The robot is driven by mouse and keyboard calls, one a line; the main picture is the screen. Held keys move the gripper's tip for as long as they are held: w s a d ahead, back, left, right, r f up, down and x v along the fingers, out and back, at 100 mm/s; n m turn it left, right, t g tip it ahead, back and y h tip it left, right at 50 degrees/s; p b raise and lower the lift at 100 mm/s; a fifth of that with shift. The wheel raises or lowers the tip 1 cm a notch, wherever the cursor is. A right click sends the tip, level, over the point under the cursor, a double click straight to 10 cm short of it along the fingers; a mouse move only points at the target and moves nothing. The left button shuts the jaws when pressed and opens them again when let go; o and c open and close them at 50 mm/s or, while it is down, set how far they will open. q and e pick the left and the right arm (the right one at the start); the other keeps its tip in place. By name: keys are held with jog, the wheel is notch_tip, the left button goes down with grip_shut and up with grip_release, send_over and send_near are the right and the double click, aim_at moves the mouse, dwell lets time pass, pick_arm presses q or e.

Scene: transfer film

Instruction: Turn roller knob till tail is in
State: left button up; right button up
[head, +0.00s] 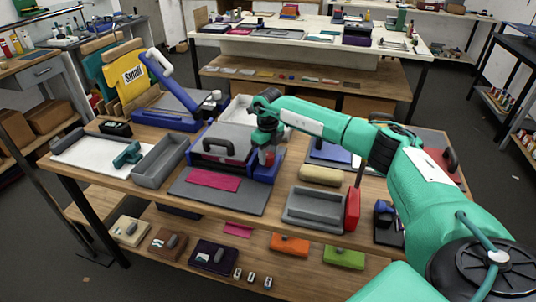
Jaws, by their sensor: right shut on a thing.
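The blue and grey roller machine (220,143) stands mid-table with a black handle on its lid. My right gripper (267,157) points down at the machine's right side. It is shut on a small red part there, which I take to be the roller knob; the fingers hide most of it. A magenta film strip (212,183) lies flat on the dark grey mat (245,198) in front of the machine. I cannot tell whether any of the film reaches under the machine's front edge. My left gripper is not in view.
A long grey tray (160,160) and a teal tool (128,155) are at left. A blue press (180,108) stands behind.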

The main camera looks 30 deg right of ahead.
aim_at(268, 154)
jog(key=shift+r, duration=0.15)
jog(key=o, duration=0.7)
notch_tip(268, 154, up, 14)
jog(key=b, duration=0.3)
